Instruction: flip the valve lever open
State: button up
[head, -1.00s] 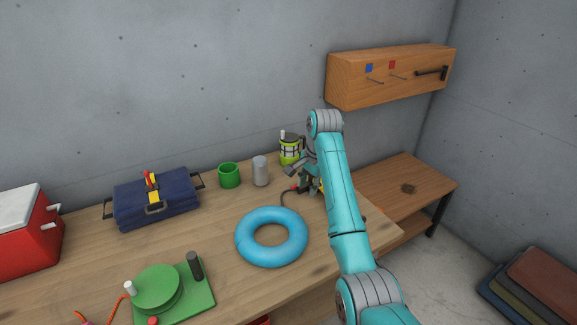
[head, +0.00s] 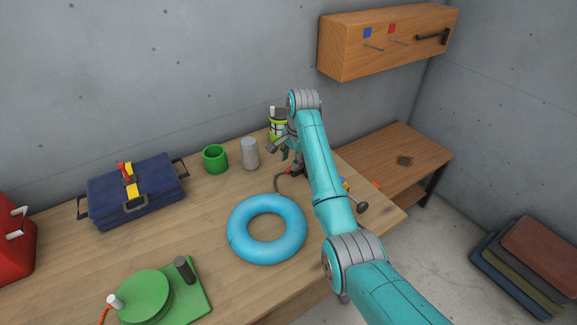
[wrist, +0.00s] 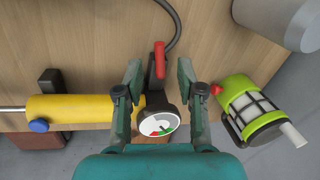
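The red valve lever (wrist: 159,60) shows in the wrist view, upright in the picture above a black fitting with a round white gauge (wrist: 158,124). The fitting joins the end of a yellow cylinder (wrist: 80,108) with a blue knob. My gripper (wrist: 160,77) is open, one finger on each side of the lever, with a gap on both sides; I cannot tell its height above the lever. In the head view my gripper (head: 287,148) is over the bench's far right part, and my arm hides most of the cylinder and the lever.
A green lantern (wrist: 252,108) stands close right of the right finger. A grey can (head: 250,154), green cup (head: 215,158) and blue ring (head: 232,235) are on the bench (head: 205,205). A dark hose (wrist: 176,30) runs from the fitting. A wooden wall box (head: 345,55) hangs behind.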

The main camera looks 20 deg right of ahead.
aim_at(288, 169)
jog(key=shift+w+a+f, duration=0.1)
jog(key=shift+w+f, duration=0.05)
jog(key=shift+f, duration=0.8)
jog(key=shift+w+a+f, duration=0.1)
jog(key=shift+w+f, duration=0.05)
jog(key=shift+f, duration=0.8)
grip_shut()
